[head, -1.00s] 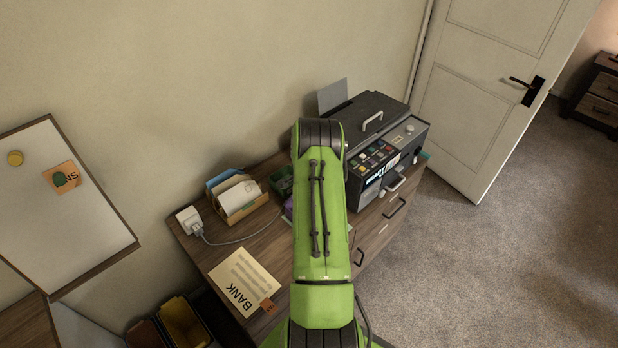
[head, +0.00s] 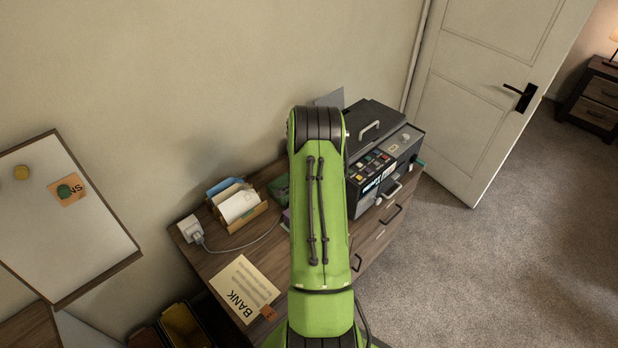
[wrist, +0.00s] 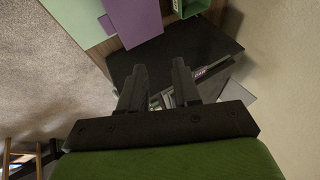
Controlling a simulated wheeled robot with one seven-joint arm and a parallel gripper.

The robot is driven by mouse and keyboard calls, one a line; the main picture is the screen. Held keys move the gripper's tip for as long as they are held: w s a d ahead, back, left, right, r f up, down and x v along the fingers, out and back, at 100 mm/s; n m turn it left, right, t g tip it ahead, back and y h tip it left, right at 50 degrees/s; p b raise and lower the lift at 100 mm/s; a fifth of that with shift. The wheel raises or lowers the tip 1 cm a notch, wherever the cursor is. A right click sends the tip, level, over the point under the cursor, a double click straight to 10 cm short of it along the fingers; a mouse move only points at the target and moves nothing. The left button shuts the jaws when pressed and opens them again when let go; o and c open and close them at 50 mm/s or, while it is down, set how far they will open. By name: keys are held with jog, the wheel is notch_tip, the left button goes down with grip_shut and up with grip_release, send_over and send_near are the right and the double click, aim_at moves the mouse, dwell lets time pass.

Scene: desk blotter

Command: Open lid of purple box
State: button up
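The purple box is mostly hidden behind my arm in the head view; only a small purple patch (head: 286,217) shows at the arm's left edge on the desk. In the wrist view, a flat lilac surface (wrist: 80,16) with a small darker purple tab (wrist: 107,25) lies at the top left, probably the box. My gripper (wrist: 158,68) has its two fingers apart with nothing between them. It points toward the dark printer area, below and right of the lilac surface, and touches no purple part that I can see. In the head view my gripper is hidden behind the arm.
A black printer (head: 385,160) stands on the wooden desk (head: 215,262), right of my arm. A green tray (head: 279,188), a letter holder (head: 240,208), a white plug (head: 190,229) with a cable and a bank letter (head: 243,285) are left of it. Carpet (head: 480,270) lies open at right.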

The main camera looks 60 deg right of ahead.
jog(key=s+p+v, duration=0.1)
jog(key=p+v, duration=0.2)
jog(key=v, duration=0.7)
jog(key=shift+a, duration=0.25)
jog(key=shift+f+b, duration=0.1)
jog(key=shift+b, duration=0.3)
jog(key=v, duration=1.5)
jog(key=shift+s+a+r+b, duration=0.25)
jog(key=shift+s+r+b, duration=0.05)
jog(key=shift+b, duration=0.1)
